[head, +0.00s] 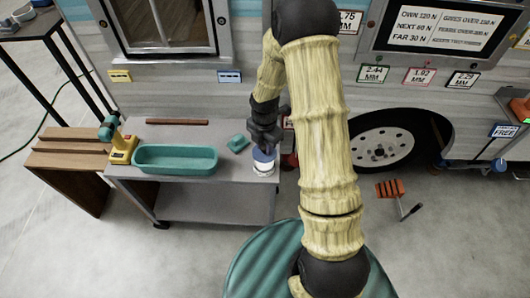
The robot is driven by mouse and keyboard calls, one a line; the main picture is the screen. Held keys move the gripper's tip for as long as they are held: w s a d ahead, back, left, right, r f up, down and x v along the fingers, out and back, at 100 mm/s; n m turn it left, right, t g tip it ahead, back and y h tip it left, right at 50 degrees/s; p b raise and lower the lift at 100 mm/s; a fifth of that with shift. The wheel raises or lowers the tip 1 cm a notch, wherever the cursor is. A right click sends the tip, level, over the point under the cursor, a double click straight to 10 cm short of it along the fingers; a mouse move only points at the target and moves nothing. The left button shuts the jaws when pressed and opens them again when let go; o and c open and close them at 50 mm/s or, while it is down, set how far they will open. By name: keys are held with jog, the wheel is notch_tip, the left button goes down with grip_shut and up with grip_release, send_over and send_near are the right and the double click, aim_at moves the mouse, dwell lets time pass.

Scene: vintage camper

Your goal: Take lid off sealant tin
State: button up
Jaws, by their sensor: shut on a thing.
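The sealant tin (263,169) is a small white cylinder near the right end of the grey cart top in the head view. Its blue lid (264,155) shows just above the tin's body. My gripper (265,146) points down at the lid from above and is shut on it. The fingertips are small and partly hidden here. I cannot tell whether the lid still touches the tin.
A teal tray (176,159), a small teal block (238,143), a brown strip (177,122) and a yellow-and-teal tool (120,143) are on the grey cart (212,181). A wooden bench (68,161) stands left. The camper wall is close behind.

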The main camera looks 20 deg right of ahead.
aim_at(264, 145)
notch_tip(264, 145, up, 4)
jog(key=shift+r, duration=0.15)
dwell(0.6)
jog(key=m, duration=0.6)
jog(key=shift+w+f, duration=0.35)
jog(key=shift+f, duration=0.05)
jog(key=m, duration=0.7)
jog(key=shift+w+f, duration=0.35)
jog(key=shift+f, duration=0.05)
jog(key=m, duration=0.5)
jog(key=shift+w+f+m, duration=0.2)
jog(key=shift+f+m, duration=0.1)
jog(key=m, duration=0.6)
jog(key=shift+w+f, duration=0.3)
jog(key=shift+f, duration=0.05)
